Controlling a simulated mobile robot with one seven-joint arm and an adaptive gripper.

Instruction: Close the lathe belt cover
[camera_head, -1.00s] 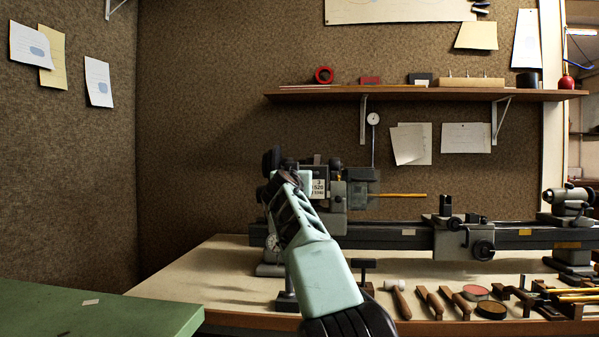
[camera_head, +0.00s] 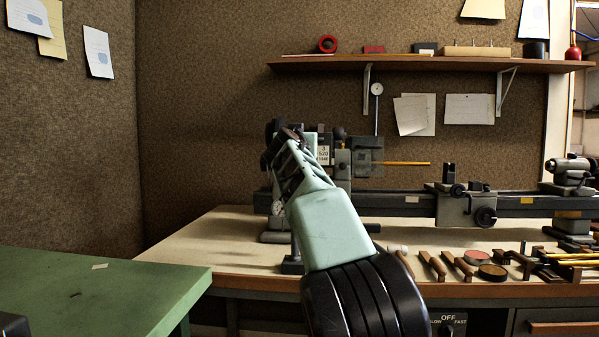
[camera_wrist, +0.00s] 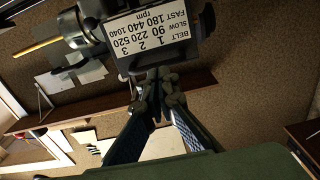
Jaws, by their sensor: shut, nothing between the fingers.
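The lathe headstock (camera_head: 342,160) stands on the bench, partly hidden behind my arm. A grey box with a white speed label (camera_head: 323,152), apparently the belt cover, is at its left end. In the wrist view this label (camera_wrist: 157,32) appears upside down and close, on the face of the box. My gripper (camera_wrist: 158,85) is shut and empty, its fingertips at the label-side edge of the box; I cannot tell whether they touch it. In the head view my gripper (camera_head: 284,136) is at the left end of the headstock. The cover's hinge and how far it stands open are hidden.
The lathe bed (camera_head: 400,204) runs right to the tailstock (camera_head: 568,172). Hand tools (camera_head: 440,264) lie along the bench front. A shelf (camera_head: 430,66) hangs on the wall above. A green table (camera_head: 110,290) is at the lower left.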

